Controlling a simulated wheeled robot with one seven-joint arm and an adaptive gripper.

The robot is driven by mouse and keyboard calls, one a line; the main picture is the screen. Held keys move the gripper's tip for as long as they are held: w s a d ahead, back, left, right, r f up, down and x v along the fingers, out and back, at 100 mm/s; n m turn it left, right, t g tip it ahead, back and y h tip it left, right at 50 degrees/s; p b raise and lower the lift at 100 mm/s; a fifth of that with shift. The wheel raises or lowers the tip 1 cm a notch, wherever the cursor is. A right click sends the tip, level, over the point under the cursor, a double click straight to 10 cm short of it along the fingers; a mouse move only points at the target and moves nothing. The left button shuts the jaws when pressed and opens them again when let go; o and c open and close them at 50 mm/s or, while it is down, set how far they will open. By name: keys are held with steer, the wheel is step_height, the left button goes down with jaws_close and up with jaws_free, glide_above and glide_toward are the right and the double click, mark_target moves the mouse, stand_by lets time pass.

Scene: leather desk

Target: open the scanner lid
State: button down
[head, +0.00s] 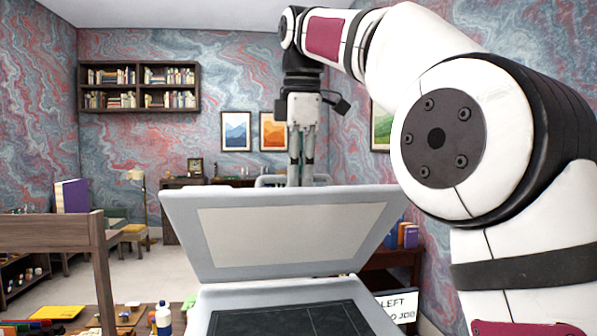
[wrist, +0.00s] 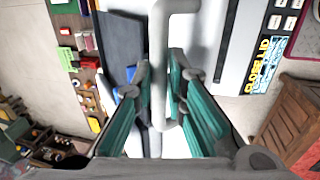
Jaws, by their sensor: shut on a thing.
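The scanner (head: 300,290) is in front of me in the head view, with a dark glass bed (head: 290,318). Its grey lid (head: 180,215) stands raised, and its pale inner face (head: 295,240) shows towards the head camera. My gripper (head: 300,180) points down at the lid's upper edge, with its fingertips partly hidden behind it. A pale tubular handle (head: 264,181) just shows above that edge. In the wrist view the handle (wrist: 176,6) runs between the teal finger pads of my gripper (wrist: 160,82), which is shut on it.
A white bottle (head: 163,318) and pens and notes stand left of the scanner on the desk. A sign (head: 398,306) stands at its right. Bookshelves (head: 138,87) hang on the far wall.

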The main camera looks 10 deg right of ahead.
steer(key=c, duration=1.6)
jaws_free()
steer(key=shift+w+f, duration=0.45)
steer(key=shift+w, duration=0.1)
steer(key=shift+s+r, duration=0.15)
steer(key=shift+s, duration=0.1)
